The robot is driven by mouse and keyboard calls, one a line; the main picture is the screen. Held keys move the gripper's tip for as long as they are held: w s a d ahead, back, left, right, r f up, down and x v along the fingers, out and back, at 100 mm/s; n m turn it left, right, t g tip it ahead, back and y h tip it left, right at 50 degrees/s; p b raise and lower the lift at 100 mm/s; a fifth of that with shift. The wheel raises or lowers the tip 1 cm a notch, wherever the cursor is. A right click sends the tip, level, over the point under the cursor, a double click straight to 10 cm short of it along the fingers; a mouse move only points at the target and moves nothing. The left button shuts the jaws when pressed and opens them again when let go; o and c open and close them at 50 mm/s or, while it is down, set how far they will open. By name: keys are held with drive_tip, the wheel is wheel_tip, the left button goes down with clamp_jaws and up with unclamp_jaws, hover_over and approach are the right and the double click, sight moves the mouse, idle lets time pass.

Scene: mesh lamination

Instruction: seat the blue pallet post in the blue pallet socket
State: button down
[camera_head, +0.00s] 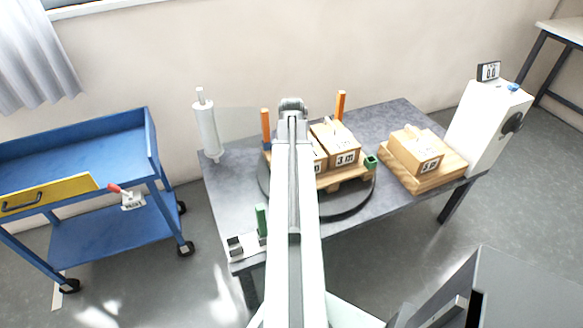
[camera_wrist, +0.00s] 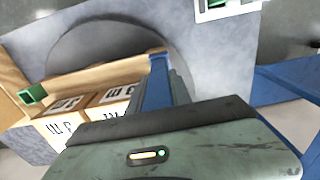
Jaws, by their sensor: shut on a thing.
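The blue pallet post (camera_wrist: 157,88) is held upright-looking in my gripper (camera_wrist: 165,70) in the wrist view, beside the near corner of the wooden pallet. My gripper is shut on it. The post's end lies over the pallet's edge; I cannot tell whether it touches. The blue socket is not distinguishable in either view. In the head view the pallet (camera_head: 345,178) sits on a dark round turntable (camera_head: 352,207); my arm covers its middle and hides my gripper and the blue post.
Two orange posts (camera_head: 266,127) (camera_head: 340,104) stand at the pallet's back corners. A green socket (camera_head: 371,161) is at its right corner. Boxes (camera_head: 345,157) lie on the pallet. A green post (camera_head: 261,220) stands in a holder at the table's left front. A blue cart (camera_head: 80,140) is left.

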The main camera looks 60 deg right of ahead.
drive_tip(key=c, duration=1.1)
unclamp_jaws()
drive_tip(key=shift+f, duration=0.1)
wheel_tip(320, 180, up, 8)
drive_tip(key=p, duration=0.8)
drive_tip(key=shift+f, duration=0.1)
